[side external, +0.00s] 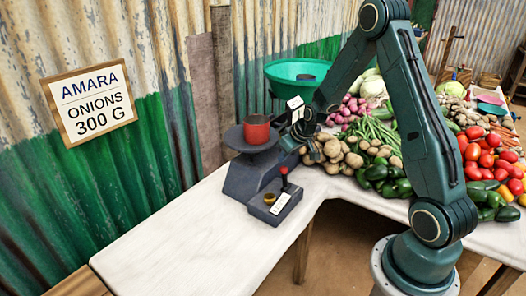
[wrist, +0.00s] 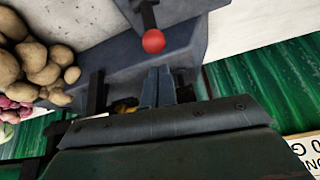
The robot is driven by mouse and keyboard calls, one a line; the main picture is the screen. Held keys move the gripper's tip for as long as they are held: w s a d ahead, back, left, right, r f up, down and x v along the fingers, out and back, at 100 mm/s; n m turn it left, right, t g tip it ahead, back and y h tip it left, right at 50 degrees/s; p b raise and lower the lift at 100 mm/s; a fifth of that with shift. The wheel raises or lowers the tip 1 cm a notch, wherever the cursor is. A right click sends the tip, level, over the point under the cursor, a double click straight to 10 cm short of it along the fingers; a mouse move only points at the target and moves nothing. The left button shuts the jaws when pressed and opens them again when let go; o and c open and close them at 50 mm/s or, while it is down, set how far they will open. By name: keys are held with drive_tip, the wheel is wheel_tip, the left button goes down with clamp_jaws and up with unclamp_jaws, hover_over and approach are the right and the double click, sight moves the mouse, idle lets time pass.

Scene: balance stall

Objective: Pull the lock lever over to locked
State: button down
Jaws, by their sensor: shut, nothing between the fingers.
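The lock lever (side external: 284,179) has a red ball knob and stands roughly upright on a small dark box at the front of the balance. In the wrist view the red knob (wrist: 154,41) shows at the top centre, on a dark shaft. My gripper (side external: 290,143) is above and behind the lever, close to the balance body. In the wrist view its fingertips (wrist: 157,72) are together and empty, apart from the knob. A white label (side external: 281,203) lies beside the lever; its writing is too small to read.
The balance (side external: 246,178) carries a red can (side external: 256,129) on its near plate and a green bowl (side external: 291,76) behind. Potatoes (side external: 334,152) and green peppers (side external: 379,177) lie close on the right. The white table (side external: 180,240) is clear in front.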

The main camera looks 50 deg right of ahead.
drive_tip(key=shift+x, duration=1.6)
drive_tip(key=shift+s+r+t, duration=0.15)
drive_tip(key=shift+s+t, duration=0.65)
drive_tip(key=shift+s, duration=0.75)
drive_tip(key=s+f, duration=0.3)
drive_tip(key=s, duration=0.5)
drive_tip(key=shift+f, duration=0.4)
drive_tip(key=shift+s+a, duration=0.1)
drive_tip(key=shift+s, duration=0.05)
drive_tip(key=w+r+v, duration=0.1)
drive_tip(key=v, duration=1.1)
drive_tip(key=shift+w+d+r+t, duration=0.15)
drive_tip(key=shift+w+d+t, duration=0.05)
drive_tip(key=shift+w+t, duration=0.1)
